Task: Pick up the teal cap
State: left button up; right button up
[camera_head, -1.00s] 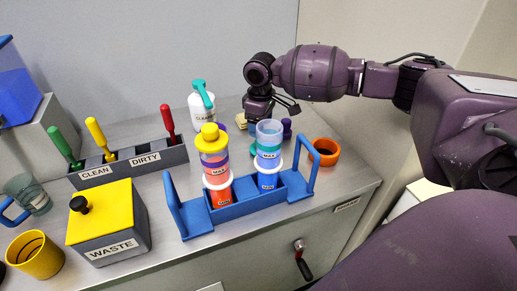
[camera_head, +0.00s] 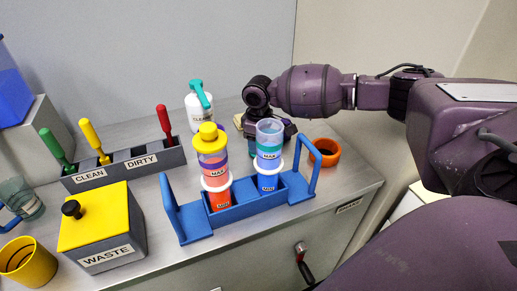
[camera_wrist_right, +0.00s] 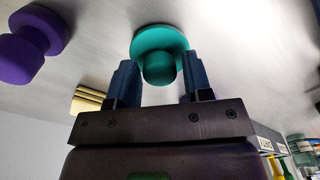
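The teal cap (camera_wrist_right: 160,55) shows in the right wrist view as a round disc with a smaller knob, lying on the grey worktop. The two blue fingers of my right gripper (camera_wrist_right: 160,82) are open, one on each side of the knob, with visible gaps. In the head view my right gripper (camera_head: 268,124) is low over the worktop behind the blue rack. There the cap is mostly hidden behind the clear container and the gripper. My left gripper is not in view.
A purple cap (camera_wrist_right: 28,46) lies beside the teal one, with a brass-coloured part (camera_wrist_right: 88,98) nearby.

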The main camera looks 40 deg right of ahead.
jog(key=c, duration=0.6)
